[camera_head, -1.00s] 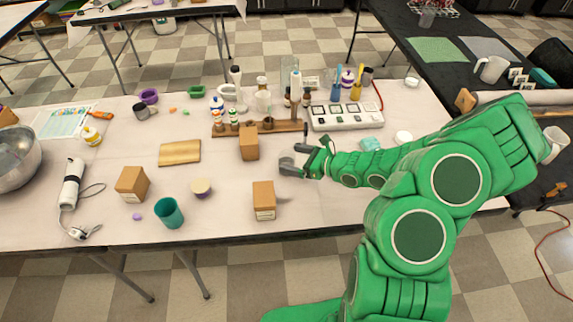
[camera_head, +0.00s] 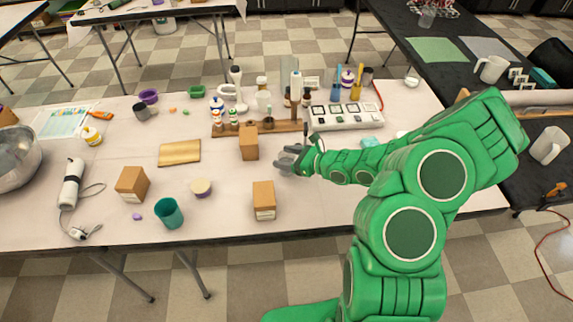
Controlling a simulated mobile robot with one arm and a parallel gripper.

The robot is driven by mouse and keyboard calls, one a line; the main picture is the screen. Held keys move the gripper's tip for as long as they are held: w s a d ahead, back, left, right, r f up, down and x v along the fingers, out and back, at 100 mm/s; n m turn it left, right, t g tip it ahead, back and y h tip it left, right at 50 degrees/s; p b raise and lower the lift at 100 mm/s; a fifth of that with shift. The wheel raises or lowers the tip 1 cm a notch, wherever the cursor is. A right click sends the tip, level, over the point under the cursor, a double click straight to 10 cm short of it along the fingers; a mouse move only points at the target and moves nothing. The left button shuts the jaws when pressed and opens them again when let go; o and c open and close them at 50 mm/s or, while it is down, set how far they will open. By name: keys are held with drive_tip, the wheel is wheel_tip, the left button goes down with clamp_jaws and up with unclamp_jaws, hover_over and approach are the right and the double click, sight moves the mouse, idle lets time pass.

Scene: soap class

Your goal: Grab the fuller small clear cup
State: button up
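A small clear cup (camera_head: 263,101) shows at the back of the white table, behind the wooden rack. Its fill level is too small to tell, and I cannot pick out a second small clear cup near it for comparison. My gripper (camera_head: 281,160) is above the middle of the table, to the right of a brown box and in front of the rack. Its grey fingers point left. No object shows in them, but their gap cannot be made out.
The wooden rack (camera_head: 282,128) holds bottles and an upright device. Brown boxes (camera_head: 249,143) (camera_head: 264,200) stand close to my gripper. A white tray (camera_head: 346,116) lies behind my arm. A teal cup (camera_head: 169,213) is near the front edge.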

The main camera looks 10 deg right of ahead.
drive_tip(key=c, duration=0.3)
drive_tip(key=shift+r, duration=0.25)
drive_tip(key=shift+c, duration=0.2)
wheel_tip(320, 180, up, 9)
idle(1.1)
